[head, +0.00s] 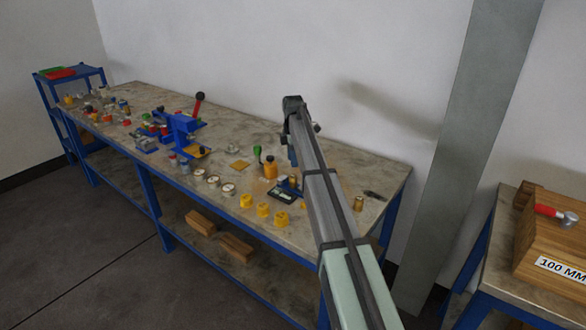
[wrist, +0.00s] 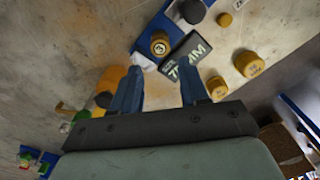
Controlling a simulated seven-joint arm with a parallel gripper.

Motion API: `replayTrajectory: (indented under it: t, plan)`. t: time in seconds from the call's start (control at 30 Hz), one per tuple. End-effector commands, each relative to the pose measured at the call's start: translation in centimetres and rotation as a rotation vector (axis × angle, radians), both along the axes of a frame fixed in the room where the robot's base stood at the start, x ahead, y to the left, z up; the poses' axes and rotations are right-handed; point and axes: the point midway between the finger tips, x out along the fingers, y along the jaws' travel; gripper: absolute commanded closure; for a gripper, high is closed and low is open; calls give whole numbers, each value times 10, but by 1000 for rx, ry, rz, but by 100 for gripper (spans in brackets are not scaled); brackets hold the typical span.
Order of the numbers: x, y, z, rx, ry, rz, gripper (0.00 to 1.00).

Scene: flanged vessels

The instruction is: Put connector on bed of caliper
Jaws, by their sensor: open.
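The caliper appears to be the low blue device with a dark label plate (head: 284,196), beside my arm on the bench. Its plate also shows in the wrist view (wrist: 186,57), beyond my fingertips. A short brass cylinder with an open end (wrist: 160,43) is beside the plate; I cannot tell whether it rests on the caliper. A small brass piece (wrist: 224,19) lies apart, farther right. Neither is certain to be the connector. My gripper (wrist: 160,90) is open above the bench, its blue fingers apart with nothing seen between them. My arm hides part of the caliper area in the head view.
An orange bottle (head: 270,170) stands close to the left finger in the wrist view. Yellow caps (head: 263,210) line the bench's front edge. Another brass cylinder (head: 358,203) stands right of my arm.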

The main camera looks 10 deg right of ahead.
Motion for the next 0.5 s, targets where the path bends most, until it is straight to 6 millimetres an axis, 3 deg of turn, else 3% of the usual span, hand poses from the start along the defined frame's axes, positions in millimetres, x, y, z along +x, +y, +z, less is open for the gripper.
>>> replayTrajectory:
  t: [0.2,0.5]
  plan:
    - [0,0,20,0,-1,0,56]
    - [0,0,24,0,0,0,56]
